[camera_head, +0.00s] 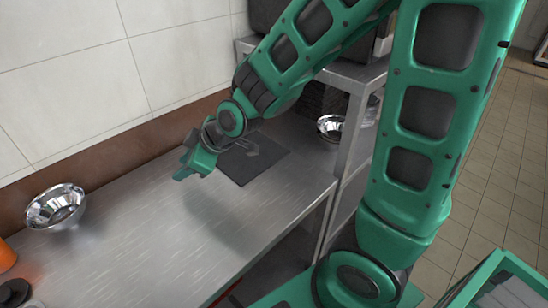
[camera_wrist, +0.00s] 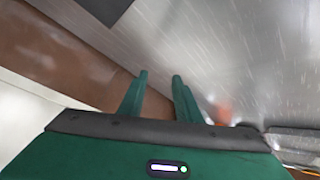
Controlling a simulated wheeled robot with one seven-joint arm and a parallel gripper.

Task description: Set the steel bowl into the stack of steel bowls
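In the head view, a shiny steel bowl or nested bowls (camera_head: 56,207) rests at the left of the counter by the wall, its mouth tipped toward the camera. I cannot tell whether it is one bowl or a stack. Another steel bowl (camera_head: 330,127) sits at the far right end by the shelf post, partly hidden by it. My gripper (camera_head: 186,170) is above the counter between the two, apart from both. In the wrist view, the fingers of my gripper (camera_wrist: 160,78) are spread with nothing between them. No bowl is clear there.
A dark mat (camera_head: 248,157) lies on the steel counter (camera_head: 190,225) behind my gripper. A steel shelf (camera_head: 352,125) stands at the right. An orange object (camera_head: 6,255) and a black round object (camera_head: 15,291) are at the left front. The middle of the counter is clear.

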